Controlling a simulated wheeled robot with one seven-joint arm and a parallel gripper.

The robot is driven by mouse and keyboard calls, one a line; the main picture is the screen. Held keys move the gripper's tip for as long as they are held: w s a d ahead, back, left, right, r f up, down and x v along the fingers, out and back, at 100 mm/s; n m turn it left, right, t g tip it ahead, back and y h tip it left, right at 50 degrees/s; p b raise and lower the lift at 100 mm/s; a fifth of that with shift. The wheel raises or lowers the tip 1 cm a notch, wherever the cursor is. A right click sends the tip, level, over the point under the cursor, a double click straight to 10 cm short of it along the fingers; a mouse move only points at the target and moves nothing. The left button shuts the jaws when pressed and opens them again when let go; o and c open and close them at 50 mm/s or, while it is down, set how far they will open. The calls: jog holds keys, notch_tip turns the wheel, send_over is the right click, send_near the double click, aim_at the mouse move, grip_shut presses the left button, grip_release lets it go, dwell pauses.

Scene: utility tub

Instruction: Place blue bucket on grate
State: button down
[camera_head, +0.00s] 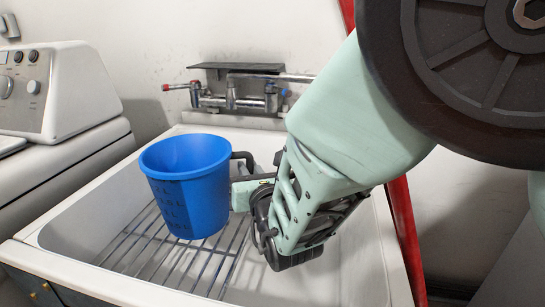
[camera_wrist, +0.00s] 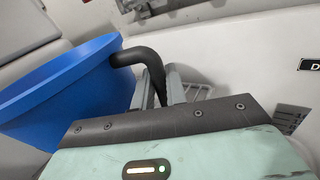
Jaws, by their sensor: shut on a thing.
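The blue bucket (camera_head: 188,190) has a black handle and is held upright in the tub, over the metal grate (camera_head: 150,260). I cannot tell whether its base touches the grate. My gripper (camera_head: 243,185) is at the bucket's right side, shut on the black handle. In the wrist view the bucket (camera_wrist: 70,90) fills the left side, and its curved handle runs down between my gripper's fingers (camera_wrist: 163,88). The bucket hides the middle of the grate in the head view.
The white utility tub (camera_head: 95,285) has raised walls around the grate. A faucet with red and blue handles (camera_head: 232,97) is on the back wall. A white washing machine (camera_head: 60,95) stands at the left. A red post (camera_head: 405,235) is at the right.

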jog(key=c, duration=1.4)
grip_release()
jog(key=v, duration=0.7)
jog(key=shift+s+p, duration=0.25)
jog(key=shift+p, duration=0.2)
jog(key=shift+d, duration=0.15)
